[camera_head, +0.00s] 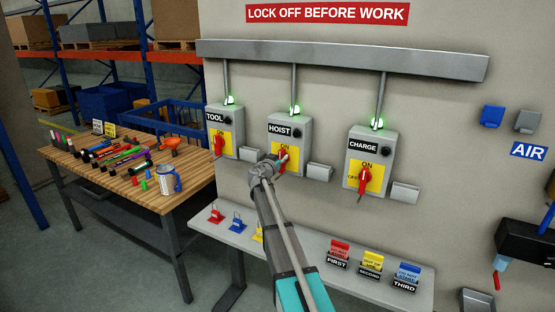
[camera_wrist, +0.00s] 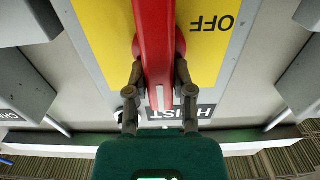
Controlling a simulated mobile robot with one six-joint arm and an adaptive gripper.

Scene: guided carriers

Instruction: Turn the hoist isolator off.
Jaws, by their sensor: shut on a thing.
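The hoist isolator (camera_head: 300,130) is a grey box on the wall with a yellow plate, a black HOIST label and a red handle (camera_head: 282,155). A green lamp (camera_head: 295,109) glows above it. My gripper (camera_head: 277,162) is at the front of this box and partly covers the plate. In the wrist view my gripper (camera_wrist: 158,78) has one finger on each side of the red handle (camera_wrist: 153,35), shut on it. The handle lies roughly upright along the box, not across toward the OFF mark (camera_wrist: 212,23). The HOIST label shows upside down there, partly hidden.
The TOOL isolator (camera_head: 223,132) and CHARGE isolator (camera_head: 370,150) flank it, both with green lamps. Below is a grey shelf (camera_head: 315,250) with coloured padlocks and tags. A wooden bench (camera_head: 115,190) with many small items stands at left.

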